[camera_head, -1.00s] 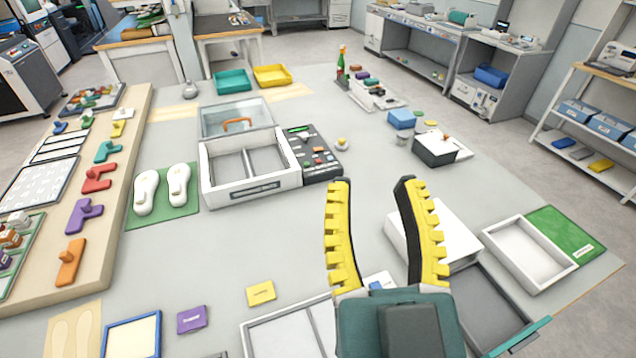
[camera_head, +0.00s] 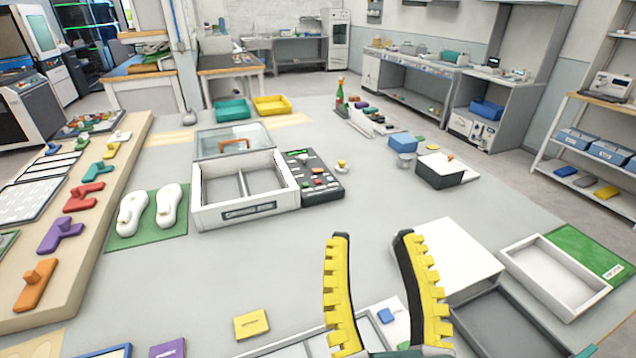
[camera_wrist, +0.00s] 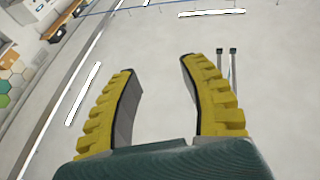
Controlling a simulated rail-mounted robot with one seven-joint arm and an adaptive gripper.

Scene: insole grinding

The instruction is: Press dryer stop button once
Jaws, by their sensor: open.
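The dryer (camera_head: 240,210) is a white open-topped box with a divider and a clear lid (camera_head: 232,142) raised at its back, on the table left of centre. Its dark control panel (camera_head: 322,196) adjoins the right side and carries several small buttons, including an orange-red one (camera_head: 317,171). I cannot read the button labels. My gripper (camera_head: 370,237) has yellow ridged fingers, spread open and empty, in front of and to the right of the panel, apart from it. The wrist view shows the open fingers (camera_wrist: 157,72) against a pale, blurred room surface, with no dryer in sight.
White insoles on a green mat (camera_head: 178,223) lie left of the dryer. A white box (camera_head: 455,258) and a tray (camera_head: 553,277) are at the right. Table between gripper and panel is mostly clear.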

